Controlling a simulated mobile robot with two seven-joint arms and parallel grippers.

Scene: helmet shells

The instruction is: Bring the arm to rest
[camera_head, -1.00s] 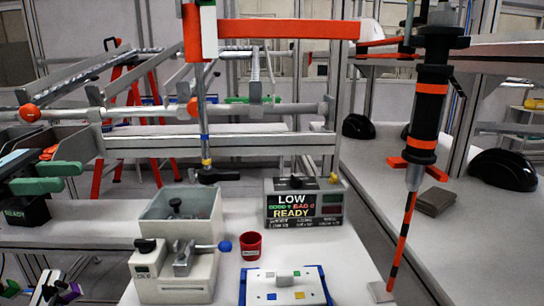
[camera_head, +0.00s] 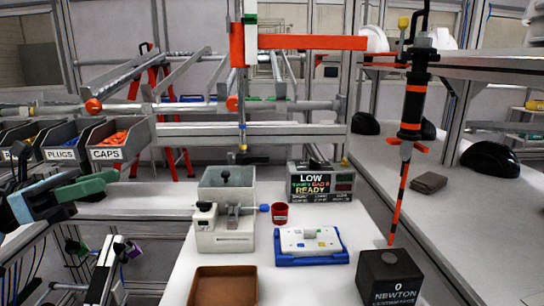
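I see dark and pale parts there with small green and purple pieces. My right gripper is not in view.
On the white table are a grey box fixture (camera_head: 226,232), red cup (camera_head: 280,214), blue tray (camera_head: 312,257), brown tray (camera_head: 222,288), display box (camera_head: 320,182) and dark block (camera_head: 390,278). An orange-black tool (camera_head: 412,110) hangs above the block. Labelled bins (camera_head: 122,138) stand left.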

